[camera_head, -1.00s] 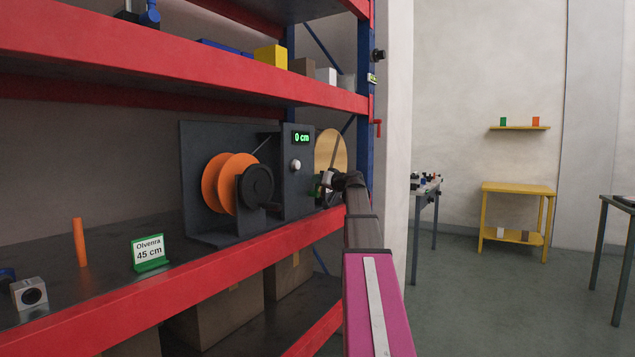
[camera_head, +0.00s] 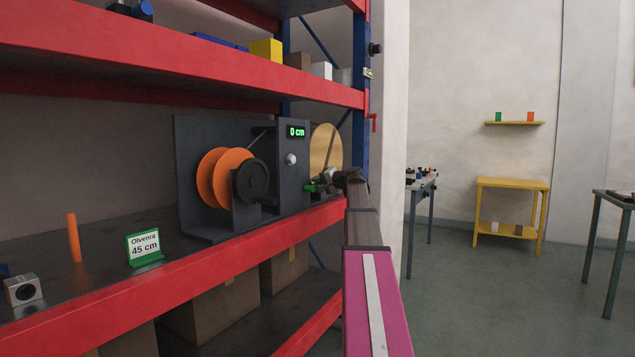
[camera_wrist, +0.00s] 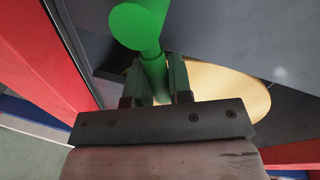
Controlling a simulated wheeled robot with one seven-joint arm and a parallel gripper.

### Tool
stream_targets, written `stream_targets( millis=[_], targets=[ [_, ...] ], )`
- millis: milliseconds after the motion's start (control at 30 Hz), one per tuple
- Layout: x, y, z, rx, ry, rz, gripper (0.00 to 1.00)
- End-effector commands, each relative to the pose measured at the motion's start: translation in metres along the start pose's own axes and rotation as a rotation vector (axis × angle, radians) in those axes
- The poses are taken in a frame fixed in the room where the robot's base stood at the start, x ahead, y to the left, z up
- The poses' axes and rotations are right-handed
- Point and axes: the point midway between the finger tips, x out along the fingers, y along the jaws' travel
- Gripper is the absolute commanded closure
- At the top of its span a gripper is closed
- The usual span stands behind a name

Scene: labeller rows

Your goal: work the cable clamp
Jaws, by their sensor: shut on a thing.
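The cable machine (camera_head: 262,214) is a dark grey unit on the shelf, with an orange spool (camera_head: 222,178) and a display reading 0 cm. At its right end is a green handle (camera_head: 311,187), which I take to be the cable clamp's; most of the clamp is hidden. In the wrist view the green handle (camera_wrist: 137,27) has a round end and a stem running between the fingers. My gripper (camera_wrist: 155,82) is shut on this stem. In the head view my gripper (camera_head: 325,180) is at the machine's right end, partly hidden by the arm.
The red shelf edge (camera_head: 215,264) runs below the machine, and a blue upright (camera_head: 361,140) stands close on its right. A sign (camera_head: 144,246) reads "Olvenra 45 cm". An orange stick (camera_head: 73,238) stands left of it. Open floor lies to the right.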

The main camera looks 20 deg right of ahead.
Motion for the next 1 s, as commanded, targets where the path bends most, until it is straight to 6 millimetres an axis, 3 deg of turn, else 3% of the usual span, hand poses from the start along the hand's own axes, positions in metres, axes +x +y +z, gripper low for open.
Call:
stream_targets(
  millis=[700, 733, 800, 1000],
  targets=[
    [0.0006, 0.0046, -0.0001, 0.070, -0.012, 0.003, 1.00],
    [0.0006, 0.0046, -0.0002, 0.069, -0.012, 0.003, 0.71],
    [0.0006, 0.0045, -0.0001, 0.069, -0.012, 0.003, 0.55],
    [0.0007, 0.0043, 0.0001, 0.069, -0.013, 0.003, 0.55]
  ],
)
